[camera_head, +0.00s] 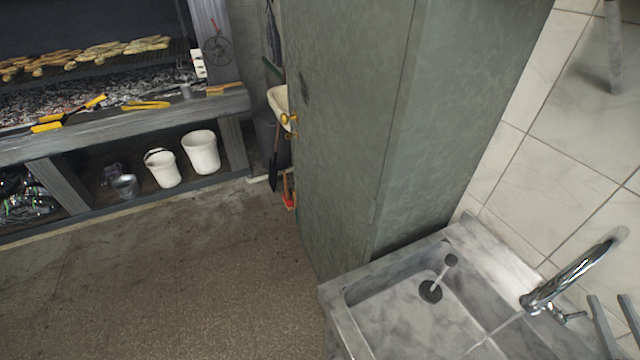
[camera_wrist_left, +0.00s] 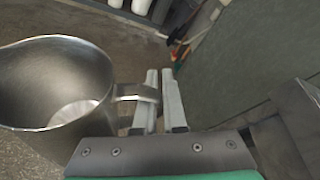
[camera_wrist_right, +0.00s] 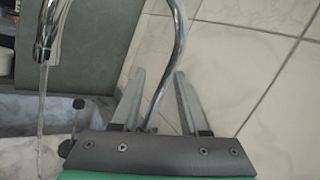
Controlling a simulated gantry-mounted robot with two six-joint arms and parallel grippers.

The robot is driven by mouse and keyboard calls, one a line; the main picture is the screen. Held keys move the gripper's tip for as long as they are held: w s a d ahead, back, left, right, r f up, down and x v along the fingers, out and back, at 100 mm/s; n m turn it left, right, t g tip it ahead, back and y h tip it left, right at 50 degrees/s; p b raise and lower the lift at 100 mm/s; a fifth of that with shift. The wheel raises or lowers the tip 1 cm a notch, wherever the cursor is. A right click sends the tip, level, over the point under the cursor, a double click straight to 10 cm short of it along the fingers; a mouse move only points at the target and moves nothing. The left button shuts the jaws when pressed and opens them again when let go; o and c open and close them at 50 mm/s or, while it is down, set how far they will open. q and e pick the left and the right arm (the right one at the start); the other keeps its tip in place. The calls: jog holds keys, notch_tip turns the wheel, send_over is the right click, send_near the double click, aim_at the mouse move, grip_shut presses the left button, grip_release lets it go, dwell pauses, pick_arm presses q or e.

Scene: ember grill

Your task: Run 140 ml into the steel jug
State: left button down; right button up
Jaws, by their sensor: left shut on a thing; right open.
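The steel jug (camera_wrist_left: 55,90) shows only in the left wrist view. My left gripper (camera_wrist_left: 158,88) is shut on its handle (camera_wrist_left: 136,93). A pale patch shows at its bottom; I cannot tell whether that is water. The chrome tap (camera_head: 575,272) stands at the stone sink's right side, with a small lever (camera_head: 571,315) near its base. A thin water stream (camera_wrist_right: 41,105) runs from the spout in the right wrist view. My right gripper (camera_head: 614,308) is open near the lever. In the right wrist view the curved tap pipe (camera_wrist_right: 180,50) passes between its fingers (camera_wrist_right: 160,85).
The stone sink (camera_head: 345,315) has a drain with a plug-like stem (camera_head: 436,280). A tall green cabinet (camera_head: 350,130) stands behind it. A grill counter (camera_head: 120,125) with white buckets (camera_head: 201,152) below is at the far left. The floor (camera_head: 180,280) between is clear.

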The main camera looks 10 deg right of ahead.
pick_arm(q)
notch_tip(320, 180, up, 3)
jog(key=shift+r+p, duration=0.1)
jog(key=shift+p, duration=0.9)
pick_arm(e)
jog(key=s+a+r, duration=0.4)
jog(key=s+a, duration=0.1)
jog(key=a, duration=0.2)
jog(key=shift+a, duration=0.25)
jog(key=shift+r, duration=0.1)
